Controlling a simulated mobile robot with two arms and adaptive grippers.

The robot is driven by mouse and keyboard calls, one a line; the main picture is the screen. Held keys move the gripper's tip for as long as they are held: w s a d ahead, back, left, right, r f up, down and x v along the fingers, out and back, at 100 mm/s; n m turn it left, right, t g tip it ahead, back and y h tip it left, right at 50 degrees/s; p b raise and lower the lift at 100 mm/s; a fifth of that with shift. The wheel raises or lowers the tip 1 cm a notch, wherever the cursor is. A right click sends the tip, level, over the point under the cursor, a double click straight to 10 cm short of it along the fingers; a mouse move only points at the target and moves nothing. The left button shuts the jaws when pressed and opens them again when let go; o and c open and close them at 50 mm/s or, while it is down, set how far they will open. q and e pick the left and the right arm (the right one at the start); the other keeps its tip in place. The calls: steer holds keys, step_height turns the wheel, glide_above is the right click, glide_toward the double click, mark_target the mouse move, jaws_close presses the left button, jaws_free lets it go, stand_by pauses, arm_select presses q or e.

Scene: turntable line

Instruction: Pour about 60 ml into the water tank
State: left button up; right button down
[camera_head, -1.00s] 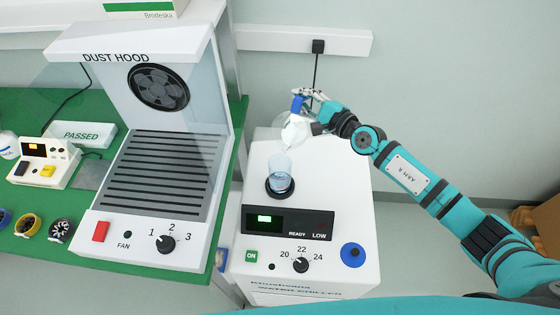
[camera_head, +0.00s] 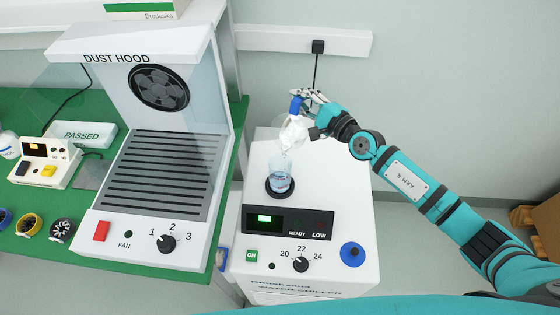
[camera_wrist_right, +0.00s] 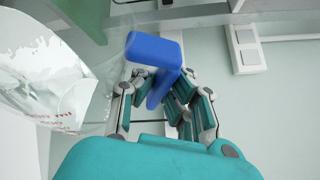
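The water tank (camera_head: 280,179) is a clear cylinder standing in a dark ring on top of the white chiller (camera_head: 324,185), with bluish water in its lower part. A clear jug (camera_head: 293,134) with a blue handle is tilted above it, its mouth over the tank's opening. My right gripper (camera_head: 308,100) is shut on the jug's blue handle (camera_head: 296,105). In the right wrist view the fingers (camera_wrist_right: 165,100) close around the blue handle (camera_wrist_right: 153,58), and red volume marks show on the jug's wall (camera_wrist_right: 40,90). Whether water is flowing is hard to tell. My left gripper is not in view.
The chiller's front panel has a green display (camera_head: 264,218), a green ON button (camera_head: 251,255), a dial (camera_head: 300,265) and a blue knob (camera_head: 352,254). The dust hood (camera_head: 150,150) stands close on the left. A cardboard box (camera_head: 545,225) stands at far right.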

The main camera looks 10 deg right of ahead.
mark_target(311, 109)
steer(key=shift+s+a+r+n+t, duration=0.3)
steer(key=shift+s+r+n, duration=0.1)
steer(key=shift+s+r, duration=0.15)
stand_by(2.0)
steer(key=w+f+m, duration=0.1)
steer(key=f, duration=0.1)
steer(key=w+d+f+m+g+b, duration=0.2)
steer(key=f+m, duration=0.1)
steer(key=shift+w+f, duration=0.3)
steer(key=shift+f, duration=0.05)
steer(key=shift+w, duration=0.15)
steer(key=shift+w+d+f+h, duration=0.1)
steer(key=shift+w+f+h, duration=0.05)
steer(key=shift+f+h, duration=0.15)
steer(key=shift+w+d+f+m+g+b, duration=0.15)
steer(key=shift+f+m+g+b, duration=0.3)
steer(key=shift+b, duration=0.25)
steer(key=shift+f, duration=0.2)
steer(key=shift+w+d+f, duration=0.1)
steer(key=shift+w, duration=0.1)
steer(key=shift+s, duration=0.1)
